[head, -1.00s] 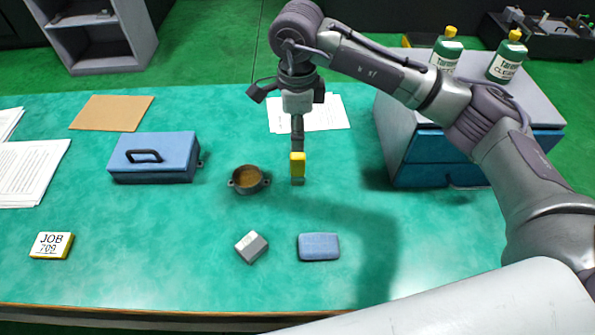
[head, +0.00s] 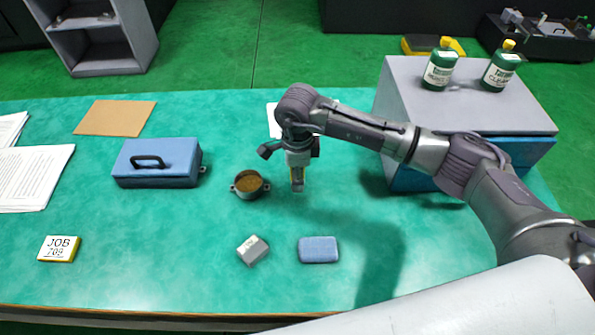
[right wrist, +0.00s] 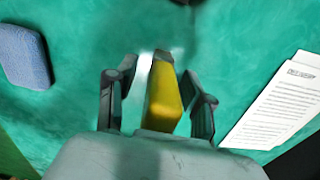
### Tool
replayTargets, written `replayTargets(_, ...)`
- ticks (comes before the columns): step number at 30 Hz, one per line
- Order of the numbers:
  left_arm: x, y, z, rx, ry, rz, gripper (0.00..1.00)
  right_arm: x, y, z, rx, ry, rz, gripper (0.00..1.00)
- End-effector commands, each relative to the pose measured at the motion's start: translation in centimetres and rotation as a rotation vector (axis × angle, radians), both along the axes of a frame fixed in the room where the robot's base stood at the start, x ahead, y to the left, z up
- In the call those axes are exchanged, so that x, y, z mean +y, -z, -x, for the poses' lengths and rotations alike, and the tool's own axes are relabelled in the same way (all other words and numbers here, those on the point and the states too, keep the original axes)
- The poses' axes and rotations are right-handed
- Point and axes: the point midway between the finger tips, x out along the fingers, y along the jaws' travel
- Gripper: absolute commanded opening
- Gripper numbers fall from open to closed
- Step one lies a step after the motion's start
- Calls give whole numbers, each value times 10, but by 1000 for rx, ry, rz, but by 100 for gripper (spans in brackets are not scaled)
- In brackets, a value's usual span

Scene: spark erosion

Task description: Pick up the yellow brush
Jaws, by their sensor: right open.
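The yellow brush (right wrist: 165,102) stands between the two fingers of my right gripper (right wrist: 158,76) in the right wrist view, with a grey tip at its far end. The fingers are open, with gaps beside the brush. My left gripper is not in view.
A round brown-filled pot (head: 249,185) stands just left of my right gripper. A grey block (head: 252,250) and a blue sponge-like block (head: 318,250) lie nearer. A blue box (head: 157,163) is left; a drawer cabinet (head: 450,105) with two green bottles stands right.

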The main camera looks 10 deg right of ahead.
Motion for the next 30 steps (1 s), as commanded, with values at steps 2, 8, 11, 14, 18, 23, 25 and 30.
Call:
replayTargets(2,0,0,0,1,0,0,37,0,0,0,-1,0,0,52)
replayTargets(8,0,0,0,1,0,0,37,0,0,0,0,0,0,35)
replayTargets(11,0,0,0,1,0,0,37,0,0,0,0,0,0,19)
replayTargets(14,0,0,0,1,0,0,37,0,0,0,0,0,0,2)
replayTargets(18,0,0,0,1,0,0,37,0,0,0,0,0,0,0)
replayTargets(23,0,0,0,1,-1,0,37,0,-1,0,0,0,0,0)
replayTargets(25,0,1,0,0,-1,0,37,0,-2,0,-1,0,-1,0)
replayTargets(30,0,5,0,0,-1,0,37,0,-14,-1,-3,0,0,0)
